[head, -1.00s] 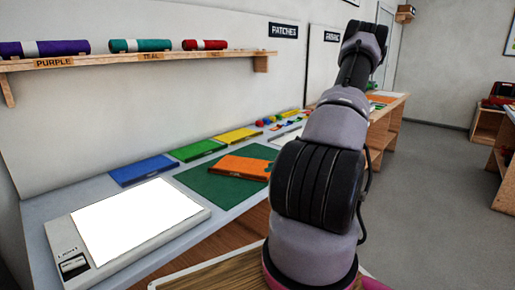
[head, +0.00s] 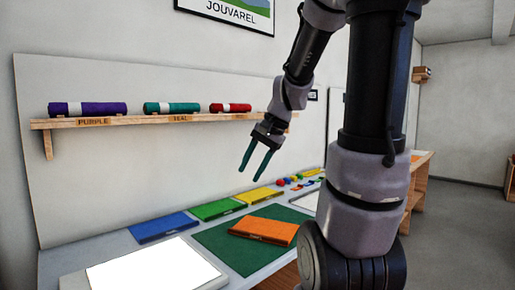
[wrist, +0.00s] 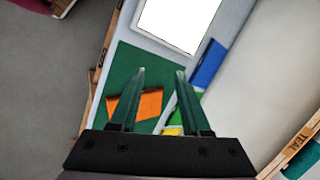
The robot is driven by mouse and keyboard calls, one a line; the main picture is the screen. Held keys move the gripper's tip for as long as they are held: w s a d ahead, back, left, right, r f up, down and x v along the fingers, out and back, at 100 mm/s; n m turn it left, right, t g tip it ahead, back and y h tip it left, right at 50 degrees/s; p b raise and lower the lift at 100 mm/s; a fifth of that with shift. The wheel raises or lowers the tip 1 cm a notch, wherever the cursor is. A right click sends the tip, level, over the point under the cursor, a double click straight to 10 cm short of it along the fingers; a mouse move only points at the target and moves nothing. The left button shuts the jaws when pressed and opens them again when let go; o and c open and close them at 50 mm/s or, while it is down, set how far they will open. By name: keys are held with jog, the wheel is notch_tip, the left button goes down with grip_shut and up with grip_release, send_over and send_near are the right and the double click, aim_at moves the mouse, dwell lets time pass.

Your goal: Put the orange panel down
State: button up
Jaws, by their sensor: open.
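The orange panel (head: 264,230) lies flat on the dark green mat (head: 216,239) on the bench, set at a slight angle. In the wrist view the orange panel (wrist: 150,103) also shows on the green mat (wrist: 128,62), partly hidden behind one finger. My gripper (head: 254,163) is open and empty. It hangs in the air well above the bench, near the shelf, its fingers pointing down and apart from the panel. The wrist view shows the two dark green fingers (wrist: 158,75) spread with nothing between them.
Blue (head: 163,226), green (head: 217,208) and yellow (head: 258,195) panels lie along the wall behind the mat. A lit light box (head: 160,267) is at the front left. A shelf (head: 150,119) with purple, teal and red rolls is on the wall. Small coloured pieces lie further right.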

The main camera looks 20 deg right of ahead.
jog(key=s+a+r+n+t+h, duration=0.2)
jog(key=s+r+n, duration=0.3)
jog(key=s, duration=0.5)
notch_tip(320, 180, up, 2)
jog(key=shift+a+r+t, duration=0.15)
jog(key=shift+a+t, duration=0.15)
jog(key=shift+t, duration=0.4)
